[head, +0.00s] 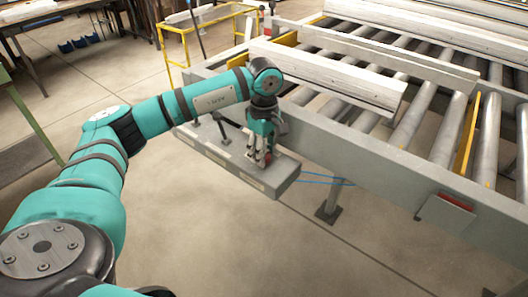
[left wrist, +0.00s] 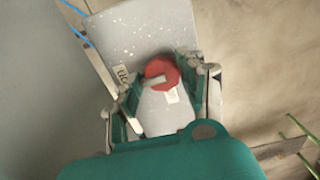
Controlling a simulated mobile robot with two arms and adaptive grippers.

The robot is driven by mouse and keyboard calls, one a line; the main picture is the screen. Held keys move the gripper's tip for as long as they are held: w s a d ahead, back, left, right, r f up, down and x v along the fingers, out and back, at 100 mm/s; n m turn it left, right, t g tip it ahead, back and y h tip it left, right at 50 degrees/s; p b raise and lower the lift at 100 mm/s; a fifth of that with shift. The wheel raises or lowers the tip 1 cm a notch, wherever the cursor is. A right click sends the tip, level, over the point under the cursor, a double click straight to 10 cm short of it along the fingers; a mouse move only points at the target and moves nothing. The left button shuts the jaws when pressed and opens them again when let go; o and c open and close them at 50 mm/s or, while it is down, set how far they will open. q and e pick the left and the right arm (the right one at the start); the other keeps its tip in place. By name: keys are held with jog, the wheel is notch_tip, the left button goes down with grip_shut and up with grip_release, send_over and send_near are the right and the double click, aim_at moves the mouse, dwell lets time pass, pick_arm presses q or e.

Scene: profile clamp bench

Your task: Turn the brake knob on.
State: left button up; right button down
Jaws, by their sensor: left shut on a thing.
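The brake knob (left wrist: 162,72) is round and red with a pale bar across it, on the top of a grey control box. In the left wrist view it sits between the fingers of my left gripper (left wrist: 165,82), which is shut on it. In the head view my left gripper (head: 259,160) points down onto the right part of the grey box (head: 285,182), and only a bit of red knob (head: 267,156) shows by the fingertips. A small label with writing (left wrist: 122,74) is beside the knob. My right gripper is not in view.
The grey box is fixed along the side of a roller conveyor (head: 400,160) carrying pale profiles (head: 330,78). Small levers (head: 222,128) stand on the box left of my gripper. A yellow frame (head: 205,30) stands behind. The floor in front is clear.

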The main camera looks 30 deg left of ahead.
pick_arm(q)
jog(key=shift+r, duration=0.1)
jog(key=o, duration=1.2)
notch_tip(320, 180, up, 12)
dwell(0.5)
